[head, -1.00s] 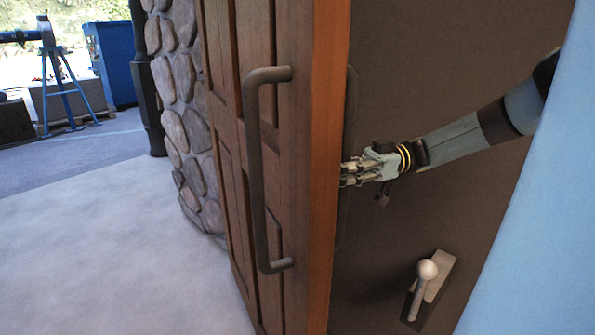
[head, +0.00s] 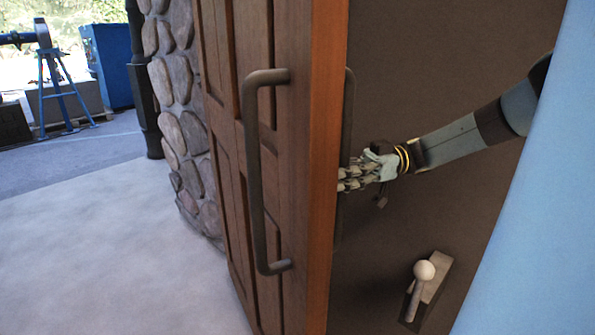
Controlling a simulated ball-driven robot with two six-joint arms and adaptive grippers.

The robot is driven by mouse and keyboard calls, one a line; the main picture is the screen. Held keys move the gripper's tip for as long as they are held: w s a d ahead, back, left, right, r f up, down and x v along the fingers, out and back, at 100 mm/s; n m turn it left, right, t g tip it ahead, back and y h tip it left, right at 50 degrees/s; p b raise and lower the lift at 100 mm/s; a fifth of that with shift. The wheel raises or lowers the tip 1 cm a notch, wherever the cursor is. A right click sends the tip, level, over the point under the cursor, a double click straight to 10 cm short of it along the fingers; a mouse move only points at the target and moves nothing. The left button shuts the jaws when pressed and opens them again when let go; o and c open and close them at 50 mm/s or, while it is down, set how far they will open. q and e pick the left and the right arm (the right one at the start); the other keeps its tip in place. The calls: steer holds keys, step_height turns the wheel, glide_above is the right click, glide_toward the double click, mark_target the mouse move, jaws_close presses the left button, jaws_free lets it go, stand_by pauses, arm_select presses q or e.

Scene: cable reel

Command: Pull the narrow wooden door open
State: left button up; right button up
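The wooden door (head: 296,190) stands with its narrow reddish-brown edge (head: 325,150) towards me and its panelled face to the left. A long dark pull handle (head: 254,170) is on that face. A second dark handle (head: 349,110) shows along the other side of the edge. My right gripper (head: 345,179) reaches in from the right, with its fingers across this second handle, close beside the door edge. I cannot tell whether the fingers close around the bar. My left gripper is out of view.
A stone-faced wall (head: 178,110) with a dark pipe stands behind the door. Pale floor (head: 110,250) is clear at the left. A lever with a white knob (head: 424,271) is at lower right. A blue stand (head: 53,85) is far left.

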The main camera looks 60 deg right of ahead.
steer(key=v, duration=0.7)
steer(key=shift+d, duration=0.25)
steer(key=shift+s, duration=0.1)
steer(key=shift+c, duration=0.4)
